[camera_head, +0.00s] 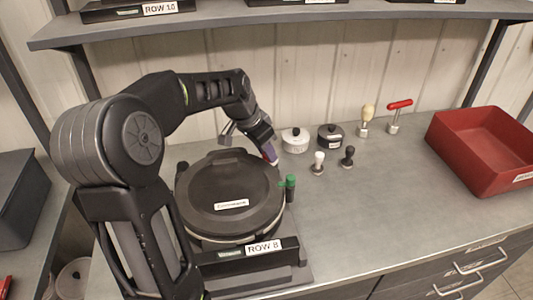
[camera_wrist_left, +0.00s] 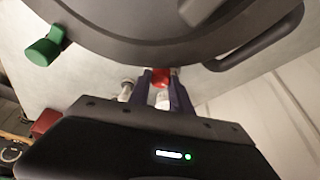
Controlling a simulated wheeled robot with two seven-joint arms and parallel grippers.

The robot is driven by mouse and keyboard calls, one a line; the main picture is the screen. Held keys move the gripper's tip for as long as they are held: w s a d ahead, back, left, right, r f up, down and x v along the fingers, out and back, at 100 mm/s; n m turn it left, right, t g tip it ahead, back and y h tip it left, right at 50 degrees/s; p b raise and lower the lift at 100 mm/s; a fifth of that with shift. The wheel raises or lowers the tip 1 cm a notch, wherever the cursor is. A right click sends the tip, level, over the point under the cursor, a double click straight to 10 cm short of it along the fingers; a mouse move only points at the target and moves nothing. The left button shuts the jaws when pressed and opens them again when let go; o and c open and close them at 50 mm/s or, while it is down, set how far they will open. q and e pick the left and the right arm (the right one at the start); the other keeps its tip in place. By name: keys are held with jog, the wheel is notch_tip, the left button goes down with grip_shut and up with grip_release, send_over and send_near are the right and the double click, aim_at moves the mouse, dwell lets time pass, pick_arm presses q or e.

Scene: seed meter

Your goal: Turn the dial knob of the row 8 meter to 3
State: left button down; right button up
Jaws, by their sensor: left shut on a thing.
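The row 8 meter (camera_head: 228,195) is a round, dark, lidded drum on a base labelled ROW 8 (camera_head: 264,247), standing on the bench. My left gripper (camera_head: 271,155) reaches down from behind to its far right side. In the left wrist view the purple fingers (camera_wrist_left: 163,88) are shut on a small red part, which looks like the dial knob (camera_wrist_left: 161,77), just beside the meter body (camera_wrist_left: 150,35). The fingers hide most of the knob, and no dial numbers are legible. A green-topped part (camera_head: 290,187) sticks out at the meter's right side. My right gripper is not in view.
Behind and to the right stand a white pot (camera_head: 295,140), a dark pot (camera_head: 330,137), and two small knobbed pieces (camera_head: 318,163). A brush (camera_head: 366,120) and a red T-handled tool (camera_head: 397,113) stand farther right. A red bin (camera_head: 485,150) is at the right. The front-right bench is clear.

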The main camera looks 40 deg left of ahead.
pick_arm(q)
jog(key=shift+m, duration=0.5)
jog(key=c, duration=1.2)
grip_release()
jog(key=shift+o, duration=0.2)
jog(key=b+v, duration=0.1)
jog(key=v, duration=0.6)
jog(key=shift+s+a+r, duration=0.1)
jog(key=shift+a+r, duration=0.05)
jog(key=shift+r, duration=0.2)
